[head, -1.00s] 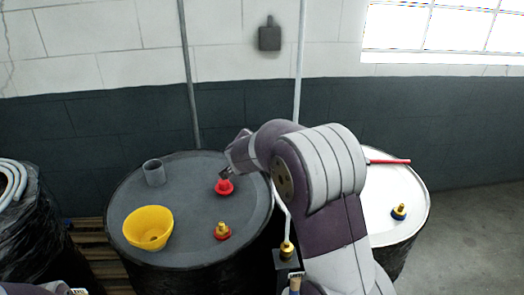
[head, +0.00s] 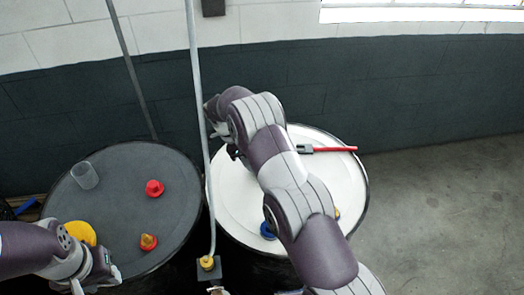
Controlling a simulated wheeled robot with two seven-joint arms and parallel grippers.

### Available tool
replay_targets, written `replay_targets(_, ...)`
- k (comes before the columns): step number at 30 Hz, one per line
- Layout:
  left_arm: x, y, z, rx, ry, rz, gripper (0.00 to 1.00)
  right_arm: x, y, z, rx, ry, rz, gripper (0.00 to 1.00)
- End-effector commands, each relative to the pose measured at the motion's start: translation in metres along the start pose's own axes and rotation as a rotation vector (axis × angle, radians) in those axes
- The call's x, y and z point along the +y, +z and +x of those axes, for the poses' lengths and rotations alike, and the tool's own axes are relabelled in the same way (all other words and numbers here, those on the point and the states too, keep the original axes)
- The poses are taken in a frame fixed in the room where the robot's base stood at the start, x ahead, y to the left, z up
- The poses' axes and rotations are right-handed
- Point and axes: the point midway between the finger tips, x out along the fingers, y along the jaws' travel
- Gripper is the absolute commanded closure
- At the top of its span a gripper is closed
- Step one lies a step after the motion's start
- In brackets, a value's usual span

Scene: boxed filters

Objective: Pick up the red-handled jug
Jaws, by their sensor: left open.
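No jug is clearly visible. The only long red handle belongs to a red-handled tool (head: 335,149) with a grey head, lying on the white drum lid (head: 232,190). My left gripper (head: 98,279) is open at the lower left, over the near edge of the black drum lid (head: 112,212), beside a yellow funnel (head: 80,232) that its arm partly hides. My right gripper (head: 236,152) is mostly hidden behind its own arm, over the left part of the white lid, left of and apart from the red-handled tool. Its jaws cannot be made out.
A grey translucent cup (head: 84,175), a red cap (head: 154,188) and a red-and-brass fitting (head: 148,242) stand on the black lid. A blue fitting (head: 267,231) is on the white lid. A thin upright pipe (head: 203,150) stands between the drums. Floor at right (head: 440,200) is clear.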

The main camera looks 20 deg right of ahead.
Motion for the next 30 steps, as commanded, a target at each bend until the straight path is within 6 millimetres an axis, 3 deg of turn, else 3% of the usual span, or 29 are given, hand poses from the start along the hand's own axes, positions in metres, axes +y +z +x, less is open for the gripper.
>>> replay_targets(1,0.0,-0.003,-0.02,0.001,0.0,0.0,0.57,0.001,-0.005,0.0,0.003,0.005,-0.001,0.75)
replay_targets(6,0.0,-0.003,-0.023,0.001,0.0,0.0,0.57,0.0,-0.002,0.025,0.001,0.0,0.0,0.75)
replay_targets(11,0.0,-0.003,-0.021,0.0,0.0,0.0,0.57,0.0,-0.001,0.028,0.001,-0.001,0.0,0.75)
replay_targets(12,0.0,-0.003,-0.021,0.0,0.0,0.0,0.57,0.0,-0.001,0.027,0.001,-0.001,0.0,0.78)
replay_targets(14,0.0,-0.003,-0.021,0.0,0.0,0.0,0.57,0.0,-0.001,0.027,0.001,-0.001,0.001,0.98)
replay_targets(15,0.0,-0.003,-0.021,0.0,0.0,0.0,0.57,-0.001,-0.001,0.027,0.0,-0.001,0.001,1.0)
replay_targets(30,0.0,-0.002,-0.015,0.001,0.0,0.0,0.57,-0.001,-0.002,0.022,-0.001,-0.004,0.002,1.0)
